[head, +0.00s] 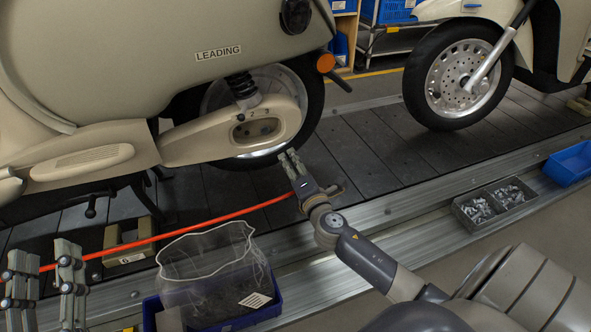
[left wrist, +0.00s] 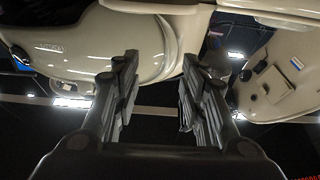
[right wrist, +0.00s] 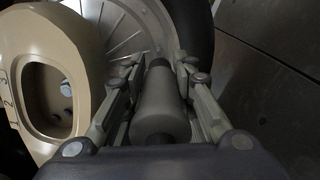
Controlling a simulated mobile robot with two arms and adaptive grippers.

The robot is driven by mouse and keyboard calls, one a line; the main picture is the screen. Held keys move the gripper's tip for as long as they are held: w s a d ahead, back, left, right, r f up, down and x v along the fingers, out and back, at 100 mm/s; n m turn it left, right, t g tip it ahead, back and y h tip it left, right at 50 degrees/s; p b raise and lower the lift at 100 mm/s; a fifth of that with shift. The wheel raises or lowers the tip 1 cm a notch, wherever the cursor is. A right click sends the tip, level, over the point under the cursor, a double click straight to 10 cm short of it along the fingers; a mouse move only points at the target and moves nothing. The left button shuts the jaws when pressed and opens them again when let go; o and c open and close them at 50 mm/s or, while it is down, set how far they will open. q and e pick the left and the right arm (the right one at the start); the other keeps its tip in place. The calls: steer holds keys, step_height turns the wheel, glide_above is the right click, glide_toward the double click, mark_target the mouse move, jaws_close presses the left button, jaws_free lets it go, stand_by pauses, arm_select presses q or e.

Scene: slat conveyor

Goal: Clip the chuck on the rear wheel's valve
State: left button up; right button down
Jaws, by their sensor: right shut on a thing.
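The rear wheel (head: 316,95) of the near scooter (head: 120,60) stands behind the beige swingarm cover. My right gripper (head: 289,163) is just below the wheel's lower edge, its fingers pointing up at it. In the right wrist view it is shut on the chuck (right wrist: 160,108), a grey cylinder pointing toward the wheel's silver disc (right wrist: 112,28) and dark tyre (right wrist: 196,25). I cannot make out the valve, and the chuck looks apart from the wheel. My left gripper (head: 42,282) is at the lower left, open and empty; its spread fingers show in the left wrist view (left wrist: 160,95).
A red hose (head: 190,232) runs from my right gripper leftward. A blue bin with a clear bag (head: 262,312) stands below it. A parts tray (head: 492,205) and a blue bin (head: 572,163) sit along the rail at right. Another scooter's wheel (head: 459,78) stands behind.

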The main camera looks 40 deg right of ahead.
mark_target(288, 156)
steer(key=x, duration=0.3)
steer(key=shift+w, duration=0.15)
arm_select(q)
steer(key=shift+s+r+t, duration=0.25)
steer(key=shift+r+t, duration=0.05)
steer(key=shift+r, duration=0.15)
steer(key=shift+s+r+t, duration=0.2)
steer(key=shift+r+t, duration=0.1)
steer(key=shift+r, duration=0.15)
arm_select(e)
steer(key=shift+w+d, duration=0.15)
steer(key=shift+w, duration=0.5)
arm_select(q)
steer(key=shift+s+r+t+b, duration=0.3)
steer(key=shift+r+t+b, duration=0.1)
steer(key=shift+r, duration=0.15)
arm_select(e)
steer(key=shift+x, duration=0.8)
steer(key=c, duration=1.2)
jaws_free()
steer(key=shift+c, duration=0.2)
arm_select(q)
steer(key=shift+r+h, duration=0.1)
steer(key=shift+h, duration=0.2)
arm_select(e)
steer(key=shift+s, duration=0.1)
